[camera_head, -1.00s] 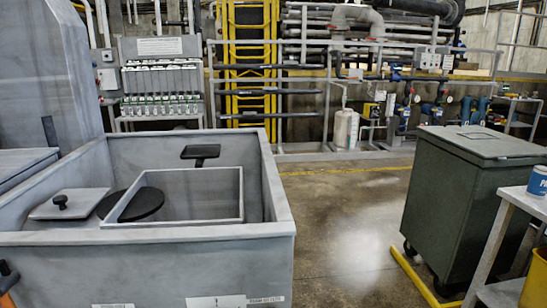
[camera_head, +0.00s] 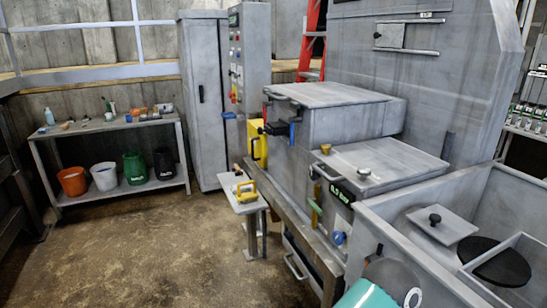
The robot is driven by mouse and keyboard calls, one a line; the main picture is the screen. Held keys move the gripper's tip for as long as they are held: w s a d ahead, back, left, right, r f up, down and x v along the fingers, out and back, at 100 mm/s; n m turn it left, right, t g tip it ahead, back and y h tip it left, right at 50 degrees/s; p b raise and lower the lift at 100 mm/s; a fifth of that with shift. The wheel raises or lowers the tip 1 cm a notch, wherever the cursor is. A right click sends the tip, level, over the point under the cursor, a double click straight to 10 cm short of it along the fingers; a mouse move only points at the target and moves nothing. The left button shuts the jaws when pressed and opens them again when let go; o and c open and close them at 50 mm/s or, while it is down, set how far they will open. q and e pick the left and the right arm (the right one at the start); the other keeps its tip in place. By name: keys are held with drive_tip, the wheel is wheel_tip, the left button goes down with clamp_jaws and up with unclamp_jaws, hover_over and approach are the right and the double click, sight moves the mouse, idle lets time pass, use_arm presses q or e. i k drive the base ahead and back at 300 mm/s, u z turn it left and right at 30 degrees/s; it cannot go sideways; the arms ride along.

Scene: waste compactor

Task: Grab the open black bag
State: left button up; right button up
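I cannot make out an open black bag in the current head view. A black container (camera_head: 164,164) stands on the lower shelf at the left, too small to tell more than a bucket-like shape. A flat black disc (camera_head: 500,264) lies inside the open grey bin at the right. Neither of my grippers is in view.
The grey bin (camera_head: 392,218) and the compactor machine (camera_head: 350,125) fill the right side. A small side table (camera_head: 243,198) holds a yellow object. A shelf table (camera_head: 100,127) with several buckets stands at the back left. A teal object (camera_head: 365,296) is at the bottom. The floor at left is clear.

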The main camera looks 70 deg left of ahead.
sight(164, 164)
drive_tip(key=u, duration=0.1)
drive_tip(key=i, duration=0.2)
drive_tip(key=u, duration=3)
drive_tip(key=k, duration=0.9)
drive_tip(key=u, duration=0.15)
drive_tip(key=i, duration=0.8)
drive_tip(key=z, duration=0.15)
